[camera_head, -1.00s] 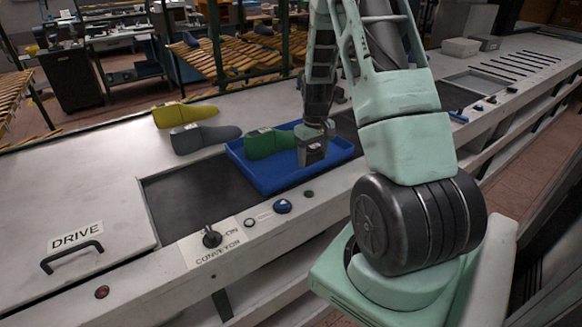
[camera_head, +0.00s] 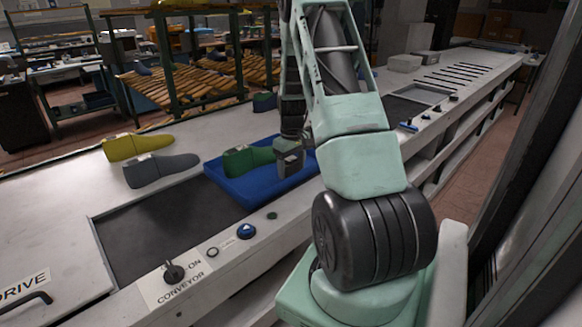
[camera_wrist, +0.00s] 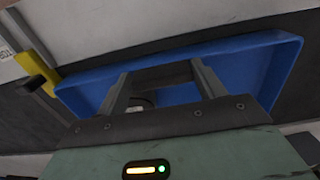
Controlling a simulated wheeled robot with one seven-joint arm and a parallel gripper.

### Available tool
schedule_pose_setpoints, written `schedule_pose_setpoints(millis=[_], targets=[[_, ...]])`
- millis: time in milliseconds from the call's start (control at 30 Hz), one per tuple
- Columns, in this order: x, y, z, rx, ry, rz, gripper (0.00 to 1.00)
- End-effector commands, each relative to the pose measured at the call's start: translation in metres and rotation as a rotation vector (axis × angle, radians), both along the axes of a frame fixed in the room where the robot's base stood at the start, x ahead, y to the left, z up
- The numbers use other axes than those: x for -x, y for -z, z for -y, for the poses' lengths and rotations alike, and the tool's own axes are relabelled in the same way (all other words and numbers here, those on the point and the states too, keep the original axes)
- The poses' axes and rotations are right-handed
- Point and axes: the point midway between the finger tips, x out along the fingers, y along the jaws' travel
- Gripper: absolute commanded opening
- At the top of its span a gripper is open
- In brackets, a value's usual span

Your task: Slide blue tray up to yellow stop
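The blue tray (camera_head: 226,188) lies on the dark conveyor belt, with a green shoe last (camera_head: 246,160) in it; its right end is partly hidden by my arm. My gripper (camera_head: 290,160) points down at the tray, beside the green last. In the wrist view my gripper (camera_wrist: 162,78) has its two fingers spread apart over the blue tray (camera_wrist: 245,62). The yellow stop (camera_wrist: 36,50), with a dark block on it, shows at the left there, close to the tray's corner; I cannot tell if they touch. The stop cannot be made out in the head view.
A yellow last (camera_head: 135,147) and a grey last (camera_head: 160,170) lie on the pale bench behind the belt. A conveyor lever (camera_head: 174,272) and a blue button (camera_head: 246,231) sit on the front edge. The belt (camera_head: 150,230) left of the tray is bare.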

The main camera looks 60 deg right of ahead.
Motion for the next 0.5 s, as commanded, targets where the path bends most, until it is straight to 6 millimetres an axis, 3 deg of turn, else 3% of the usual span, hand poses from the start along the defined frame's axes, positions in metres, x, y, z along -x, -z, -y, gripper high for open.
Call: schedule_pose_setpoints(millis=[367, 500], targets=[[0.0, -0.001, -0.001, -0.001, -0.002, 0.0, 0.85], [-0.001, -0.014, 0.0, 0.001, -0.002, 0.002, 0.85]])
